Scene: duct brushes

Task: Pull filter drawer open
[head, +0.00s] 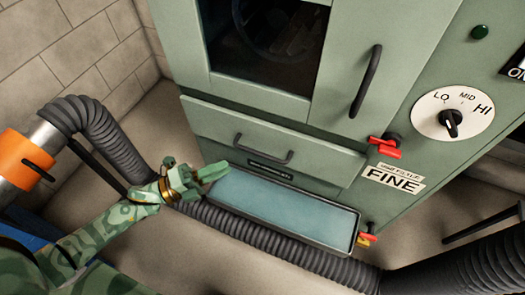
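The green drawer front (325,160) with a dark bar handle (263,151) sits low on the cabinet, under the windowed door. Below it, a shallow dark-rimmed tray with a pale blue panel (285,207) juts out from the cabinet. My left gripper (212,172) is at the tray's left end, left of and a little below the handle, and apart from the handle. Its fingers are seen at a slant, so their gap is unclear, and nothing shows held in them. My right gripper is out of view.
A dark ribbed hose (300,255) runs along the floor in front of the tray. An upright door handle (366,82) is above the drawer.

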